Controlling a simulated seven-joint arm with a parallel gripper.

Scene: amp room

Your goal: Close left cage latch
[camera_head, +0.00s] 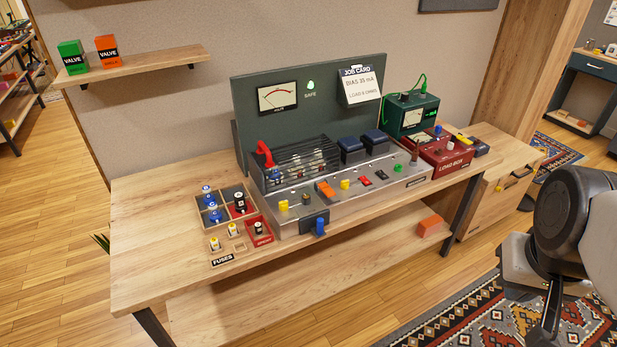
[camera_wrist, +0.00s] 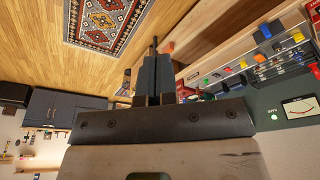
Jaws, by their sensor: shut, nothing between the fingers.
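The dark wire cage (camera_head: 305,160) sits over the valves at the left part of the amp chassis on the bench. A red lever (camera_head: 265,153), which looks like the left cage latch, stands raised and tilted at the cage's left end. In the wrist view the cage (camera_wrist: 284,66) appears turned over at the right, with a red part (camera_wrist: 315,71) at its edge. My gripper (camera_wrist: 151,72) is shut and empty, well apart from the cage. In the head view my arm is at the far right, off the bench's front; its fingertips are not clear there.
Fuse tray (camera_head: 228,237) lies left of the chassis. Blue-topped transformers (camera_head: 375,139), a green meter box (camera_head: 410,113) and a red load box (camera_head: 447,150) stand right of the cage. A green panel (camera_head: 320,102) rises behind it. The bench's left end is clear.

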